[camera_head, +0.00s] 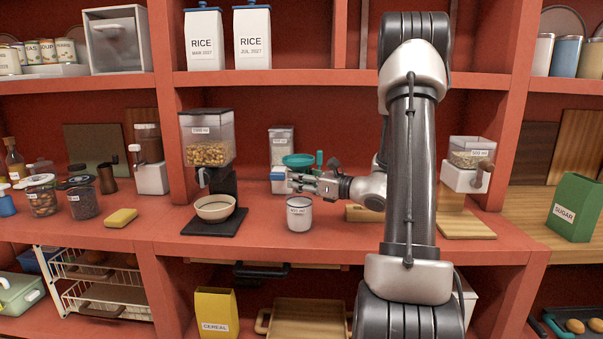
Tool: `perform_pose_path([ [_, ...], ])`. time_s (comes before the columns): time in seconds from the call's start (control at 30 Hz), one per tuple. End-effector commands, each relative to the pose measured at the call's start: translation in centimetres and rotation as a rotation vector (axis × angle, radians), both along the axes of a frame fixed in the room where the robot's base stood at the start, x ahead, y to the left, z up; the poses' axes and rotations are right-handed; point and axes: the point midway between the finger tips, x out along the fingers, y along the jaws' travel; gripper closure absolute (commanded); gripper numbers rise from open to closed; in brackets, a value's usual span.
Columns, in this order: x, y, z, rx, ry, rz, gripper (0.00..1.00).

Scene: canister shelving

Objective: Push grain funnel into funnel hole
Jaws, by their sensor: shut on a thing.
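The teal grain funnel (298,159) shows as a shallow bowl just above my gripper, over the middle shelf. My gripper (294,180) reaches in from the right and points left. It is shut on the funnel, though the fingers hide its lower part and the exact grip. I cannot make out the funnel hole. A small labelled blue and white item (278,179) shows at the fingertips; its link to the funnel is unclear.
A white mug (299,215) stands just below my gripper. A clear labelled canister (281,142) is behind it. A grain dispenser (207,145) with a bowl (214,208) stands to the left.

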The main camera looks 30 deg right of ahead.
Motion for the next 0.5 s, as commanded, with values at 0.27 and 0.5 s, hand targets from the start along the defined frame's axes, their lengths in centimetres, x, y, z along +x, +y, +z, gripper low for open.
perform_pose_path([
  [0.27,0.0,0.0,0.1,-0.001,0.000,0.000,0.93],
  [0.5,0.0,0.0,1.2,0.000,-0.001,0.001,0.93],
])
